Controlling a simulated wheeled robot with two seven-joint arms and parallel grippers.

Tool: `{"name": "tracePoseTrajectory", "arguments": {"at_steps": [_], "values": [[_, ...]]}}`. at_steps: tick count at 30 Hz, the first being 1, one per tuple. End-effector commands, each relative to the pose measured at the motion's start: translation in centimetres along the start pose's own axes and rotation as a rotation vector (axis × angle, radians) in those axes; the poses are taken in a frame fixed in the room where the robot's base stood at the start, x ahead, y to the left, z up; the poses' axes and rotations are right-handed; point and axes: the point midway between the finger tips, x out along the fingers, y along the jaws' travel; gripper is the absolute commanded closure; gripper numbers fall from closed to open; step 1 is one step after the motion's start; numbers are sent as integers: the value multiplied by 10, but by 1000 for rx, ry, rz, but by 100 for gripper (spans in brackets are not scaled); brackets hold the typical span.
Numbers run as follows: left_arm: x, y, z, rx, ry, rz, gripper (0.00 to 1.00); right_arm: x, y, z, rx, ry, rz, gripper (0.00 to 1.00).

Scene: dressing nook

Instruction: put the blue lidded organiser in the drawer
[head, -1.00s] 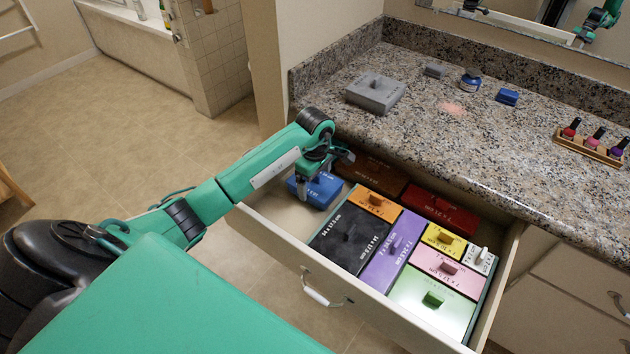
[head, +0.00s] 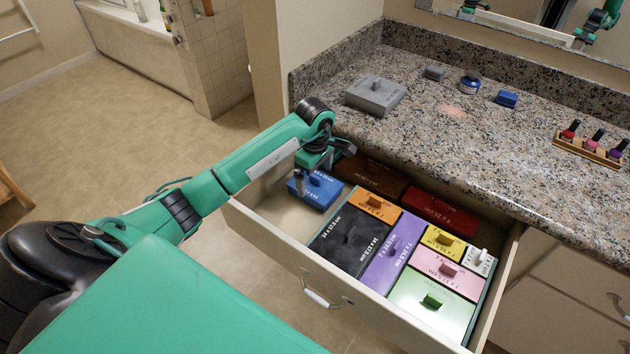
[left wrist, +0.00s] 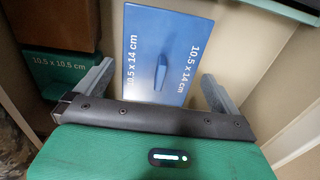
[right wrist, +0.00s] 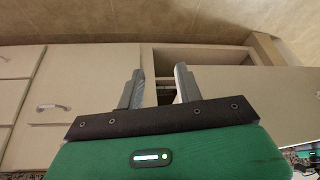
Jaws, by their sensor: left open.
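The blue lidded organiser (head: 318,192) lies flat in the left back part of the open drawer (head: 262,230). It stands beside the orange and black organisers. Its lid, marked 10.5 x 14 cm with a raised handle, also shows in the left wrist view (left wrist: 146,42). My left gripper (head: 316,168) is open just above the organiser, with its fingers apart on either side of the handle and clear of it. My right gripper (right wrist: 160,88) is empty, its fingers apart, in front of pale cabinet fronts; it is out of the head view.
Black (head: 349,240), purple (head: 394,249), orange (head: 375,204), dark red (head: 441,211) and several other lidded organisers fill the drawer's middle and right. A grey lidded box (head: 376,95), small items and a nail polish rack (head: 588,148) stand on the granite counter (head: 450,140).

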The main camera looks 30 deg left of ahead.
Motion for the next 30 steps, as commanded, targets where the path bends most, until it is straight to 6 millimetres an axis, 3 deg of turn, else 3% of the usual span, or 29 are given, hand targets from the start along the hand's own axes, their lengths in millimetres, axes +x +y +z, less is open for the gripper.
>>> {"name": "tracePoseTrajectory", "arguments": {"at_steps": [1,6,12,30], "values": [[-15,1,-1,2,4,4,0,-3,2,1,3,-13,4,64],[-52,1,-1,1,3,3,0,-9,6,5,10,-52,14,64],[-80,0,0,1,1,1,0,-7,7,8,13,-70,18,64],[-88,0,0,1,0,0,0,-6,6,8,12,-70,16,64]]}}
